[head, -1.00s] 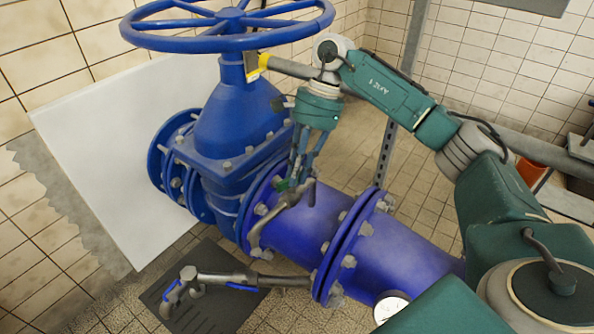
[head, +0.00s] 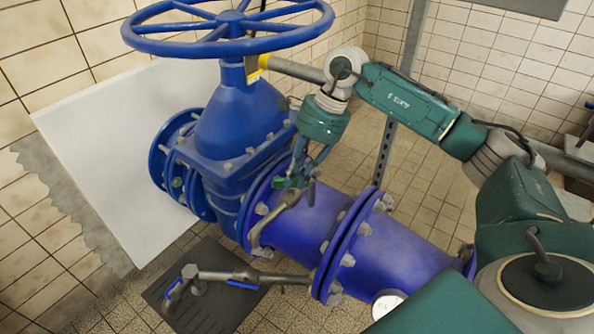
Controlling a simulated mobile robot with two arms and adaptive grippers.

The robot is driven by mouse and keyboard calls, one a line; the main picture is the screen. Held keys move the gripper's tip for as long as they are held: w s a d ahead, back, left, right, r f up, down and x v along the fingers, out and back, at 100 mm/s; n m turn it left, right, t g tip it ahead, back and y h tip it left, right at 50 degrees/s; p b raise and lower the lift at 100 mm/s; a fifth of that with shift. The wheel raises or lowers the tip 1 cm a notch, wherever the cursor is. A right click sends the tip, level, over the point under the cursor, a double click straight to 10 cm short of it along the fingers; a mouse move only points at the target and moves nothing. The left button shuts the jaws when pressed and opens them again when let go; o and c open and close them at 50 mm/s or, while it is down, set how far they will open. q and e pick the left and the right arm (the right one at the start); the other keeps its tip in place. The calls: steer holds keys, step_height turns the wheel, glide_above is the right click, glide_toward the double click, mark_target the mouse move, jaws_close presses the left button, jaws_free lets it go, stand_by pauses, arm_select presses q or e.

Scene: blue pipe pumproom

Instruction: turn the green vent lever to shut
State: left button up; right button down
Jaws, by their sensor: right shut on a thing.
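The green vent lever (head: 290,183) sits on a small metal vent pipe (head: 265,228) at the top of the blue pipe, beside the valve flange. My right gripper (head: 298,178) comes down from above and is shut on the lever. Its fingers cover part of the lever, so its exact angle is hard to tell. My left gripper is not in view.
The large blue handwheel (head: 230,28) stands on the blue valve body (head: 240,120) left of my right arm. A side pipe with blue levers (head: 240,284) runs low in front. A gauge (head: 388,303) sits under the blue pipe (head: 390,245). A white panel (head: 110,150) leans behind.

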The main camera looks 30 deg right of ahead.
steer(key=m, duration=0.3)
steer(key=m+t+p, duration=0.1)
steer(key=m, duration=0.1)
steer(key=shift+s+a+r+h, duration=0.1)
steer(key=shift+s+a+h, duration=0.05)
steer(key=shift+a+h, duration=0.2)
steer(key=shift+m+t+h+p, duration=0.35)
steer(key=shift+m+t+h, duration=0.1)
steer(key=shift+m, duration=1.35)
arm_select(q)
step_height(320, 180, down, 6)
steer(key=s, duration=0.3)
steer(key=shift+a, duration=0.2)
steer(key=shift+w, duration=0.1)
arm_select(e)
steer(key=shift+m, duration=0.3)
steer(key=c, duration=1.7)
jaws_free()
steer(key=shift+o, duration=0.2)
steer(key=v, duration=1.2)
